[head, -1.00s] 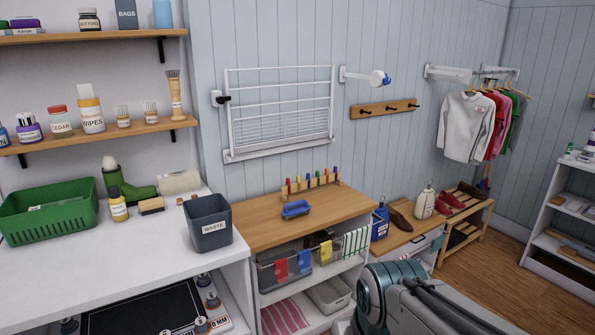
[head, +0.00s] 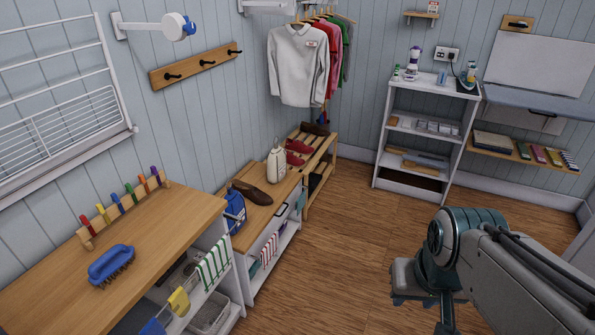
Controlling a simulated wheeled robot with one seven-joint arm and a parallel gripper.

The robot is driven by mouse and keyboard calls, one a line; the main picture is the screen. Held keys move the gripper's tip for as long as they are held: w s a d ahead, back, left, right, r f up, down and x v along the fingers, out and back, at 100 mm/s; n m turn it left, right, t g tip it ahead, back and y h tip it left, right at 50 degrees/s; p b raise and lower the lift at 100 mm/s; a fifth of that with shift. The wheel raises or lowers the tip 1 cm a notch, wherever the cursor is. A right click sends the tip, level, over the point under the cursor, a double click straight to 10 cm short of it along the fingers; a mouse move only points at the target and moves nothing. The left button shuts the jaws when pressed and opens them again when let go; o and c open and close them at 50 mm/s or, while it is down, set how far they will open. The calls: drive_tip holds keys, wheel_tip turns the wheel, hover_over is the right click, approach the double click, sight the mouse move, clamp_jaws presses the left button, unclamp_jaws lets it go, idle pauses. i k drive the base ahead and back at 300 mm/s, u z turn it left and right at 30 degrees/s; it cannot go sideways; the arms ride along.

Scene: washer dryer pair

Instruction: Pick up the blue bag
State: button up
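A blue item with a pale label, which looks like the blue bag (head: 235,209), stands upright at the near left end of the low wooden bench, beside a brown shoe. Its lower part is partly hidden by the bench and counter edges. My arm reaches in from the lower right of the head view. The end of it that shows, my gripper (head: 430,290), hangs over the open floor, well to the right of the blue item and apart from it. Its fingers are not clear, and I see nothing held in it.
The low bench (head: 262,212) also bears a brown shoe (head: 253,192) and a white bottle (head: 276,165). A wooden counter (head: 150,235) with a blue brush (head: 110,264) is at left. A shoe rack and white shelf (head: 428,130) stand behind. The middle floor is clear.

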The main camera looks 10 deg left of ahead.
sight(236, 206)
drive_tip(key=z, duration=0.2)
drive_tip(key=i, duration=1.55)
drive_tip(key=u, duration=0.7)
drive_tip(key=i, duration=1)
drive_tip(key=u, duration=1.35)
drive_tip(key=i, duration=0.5)
drive_tip(key=u, duration=0.55)
